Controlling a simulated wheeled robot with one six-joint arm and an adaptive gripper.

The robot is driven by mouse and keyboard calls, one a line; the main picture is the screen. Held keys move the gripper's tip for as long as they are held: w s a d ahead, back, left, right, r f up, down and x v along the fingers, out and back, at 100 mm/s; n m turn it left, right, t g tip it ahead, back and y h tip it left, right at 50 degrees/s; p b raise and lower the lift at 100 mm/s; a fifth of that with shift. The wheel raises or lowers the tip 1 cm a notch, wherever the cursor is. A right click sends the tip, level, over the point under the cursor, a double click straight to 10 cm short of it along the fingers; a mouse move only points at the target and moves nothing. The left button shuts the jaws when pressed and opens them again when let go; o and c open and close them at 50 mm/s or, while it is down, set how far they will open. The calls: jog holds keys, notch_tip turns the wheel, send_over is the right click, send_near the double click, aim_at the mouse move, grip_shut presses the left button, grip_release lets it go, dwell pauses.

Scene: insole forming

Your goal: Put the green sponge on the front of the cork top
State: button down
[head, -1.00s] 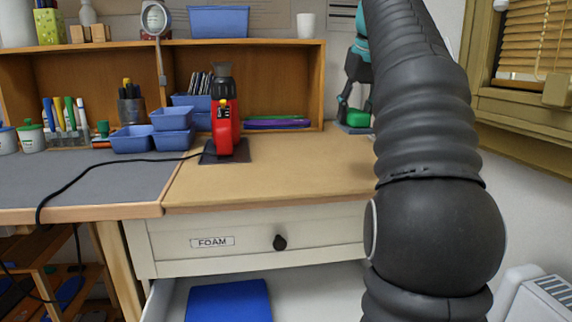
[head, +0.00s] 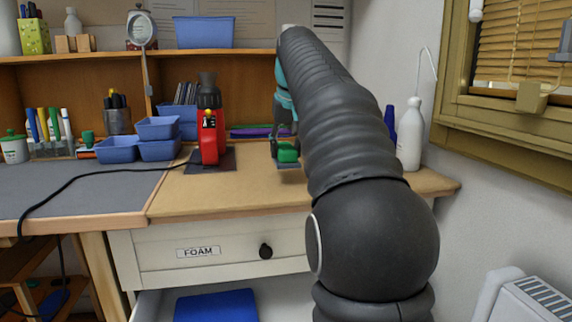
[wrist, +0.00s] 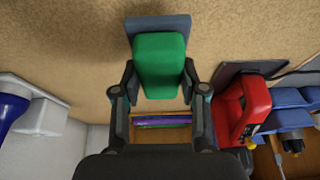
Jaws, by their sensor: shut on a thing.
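My gripper (head: 287,140) is shut on the green sponge (head: 287,155), seen from behind beside my arm. In the wrist view the sponge (wrist: 160,66) sits between the two fingers (wrist: 160,88). A grey-blue slab (wrist: 158,24) shows at the sponge's far end and seems to go with it. The sponge appears over the back part of the cork top (head: 235,192); its height above the surface is hard to tell. The front of the cork top is bare, though my arm hides some of its right side.
A red tool (head: 209,138) stands on a dark pad left of the sponge, its black cord running left. Blue bins (head: 158,128) stand further left. A white bottle (head: 411,135) stands at the right. Below the top, an open drawer holds a blue sheet (head: 216,307).

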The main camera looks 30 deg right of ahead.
aim_at(286, 164)
jog(key=shift+f+b, duration=0.6)
jog(key=shift+f, duration=1.4)
jog(key=shift+f, duration=0.2)
jog(key=c, duration=0.6)
grip_release()
jog(key=shift+r, duration=0.1)
jog(key=p+v, duration=0.1)
jog(key=v, duration=1.1)
jog(key=shift+a+r, duration=0.1)
jog(key=s+a+f+n, duration=0.2)
jog(key=s+a+f, duration=0.8)
jog(key=f, duration=0.2)
jog(key=shift+n+t+y, duration=0.5)
jog(key=shift+n+t, duration=0.1)
jog(key=s+a+f, duration=0.2)
jog(key=s+f, duration=0.2)
jog(key=f, duration=0.3)
jog(key=s+a+f, duration=0.2)
jog(key=s+f, duration=0.3)
jog(key=f, duration=0.2)
jog(key=s+a+f, duration=0.2)
jog(key=s+f, duration=0.2)
jog(key=f, duration=0.3)
jog(key=shift+s+a+f, duration=0.1)
jog(key=shift+s+f, duration=0.05)
jog(key=shift+s, duration=0.1)
